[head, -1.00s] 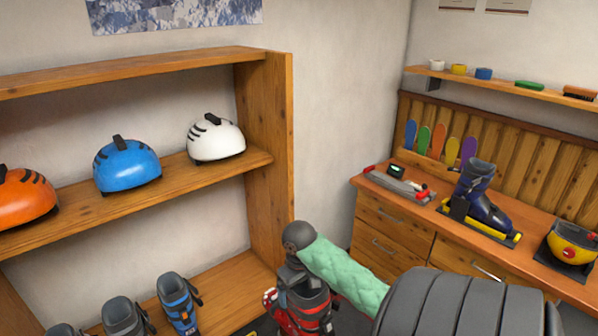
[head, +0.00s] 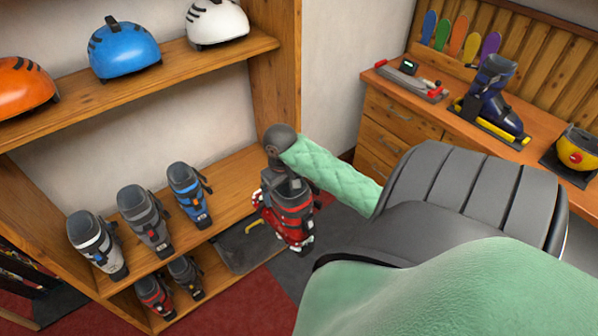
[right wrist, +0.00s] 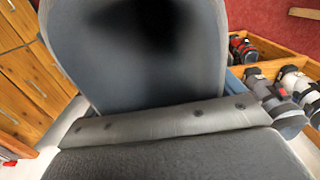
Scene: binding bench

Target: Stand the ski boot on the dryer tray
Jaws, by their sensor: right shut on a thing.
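The ski boot (head: 294,204), dark grey with red bands, hangs roughly upright below my right wrist in the head view. My right gripper (head: 281,180) is shut on its upper part; the fingertips are hard to make out against it. A dark, flat tray (head: 240,248), which looks like the dryer tray, lies low by the shelf's right end. The boot is in front of its right side and partly hides it; I cannot tell whether they touch. In the right wrist view, a large grey surface fills the middle at close range. My left gripper is not in view.
Several other boots (head: 145,220) stand on the wooden shelf (head: 235,175) at left, with smaller ones (head: 154,297) below. Helmets (head: 122,50) sit above. A workbench (head: 440,110) at right holds a blue boot (head: 492,100). Grey floor (head: 340,215) lies right of the boot.

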